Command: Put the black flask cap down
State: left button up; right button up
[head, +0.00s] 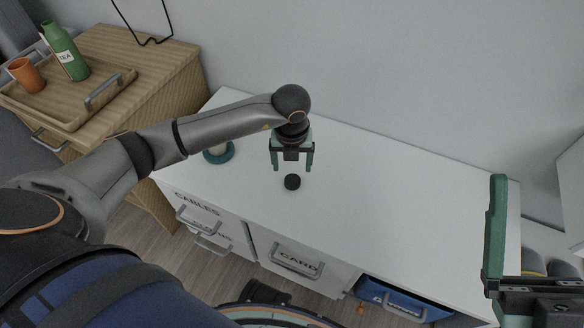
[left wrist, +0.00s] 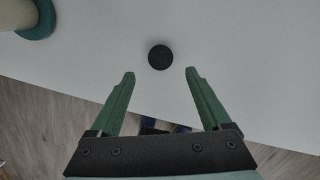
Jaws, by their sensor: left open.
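The black flask cap (head: 292,182) is a small dark disc resting on the white desk top (head: 370,195). It also shows in the left wrist view (left wrist: 159,57), just beyond the fingertips and roughly centred between them. My left gripper (head: 291,167) is open and empty, pointing down above the desk near the cap. Its two green fingers stand apart in the left wrist view (left wrist: 160,73), and neither touches the cap there. My right gripper (head: 494,235) shows only partly at the right edge; one green finger is clear.
A round teal-rimmed object (head: 218,153) stands on the desk left of my left gripper; it also shows in the left wrist view (left wrist: 36,22). A wooden cabinet at left holds a tray (head: 72,112) with a green bottle (head: 65,52) and orange cup (head: 26,74). The desk right of the cap is clear.

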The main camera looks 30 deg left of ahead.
pick_arm(q)
notch_tip(320, 180, up, 4)
jog(key=p, duration=0.1)
jog(key=s+d+r+m+g+h, duration=0.1)
jog(key=s+d+m+g+h, duration=0.1)
jog(key=s+d+h, duration=0.5)
jog(key=s+d+r+m+g+h, duration=0.1)
jog(key=s+d+m, duration=0.1)
jog(key=s+d, duration=0.6)
jog(key=s+d+r+m+g+h, duration=0.25)
jog(key=s+d+r+h, duration=0.25)
jog(key=d+r+h, duration=0.4)
jog(key=a+r+n+t+h, duration=0.3)
jog(key=r+n+t+h, duration=0.4)
jog(key=r, duration=1)
jog(key=w+a+r+n+t+y, duration=0.1)
jog(key=a+n+t+y, duration=0.3)
jog(key=n+t, duration=0.5)
jog(key=w+a+r+n+t+y, duration=0.2)
jog(key=w+a+n+t+y, duration=0.2)
jog(key=a+n+t, duration=0.3)
jog(key=n+t, duration=0.2)
jog(key=t, duration=0.1)
jog(key=shift+a+r, duration=0.15)
jog(key=shift+r, duration=0.05)
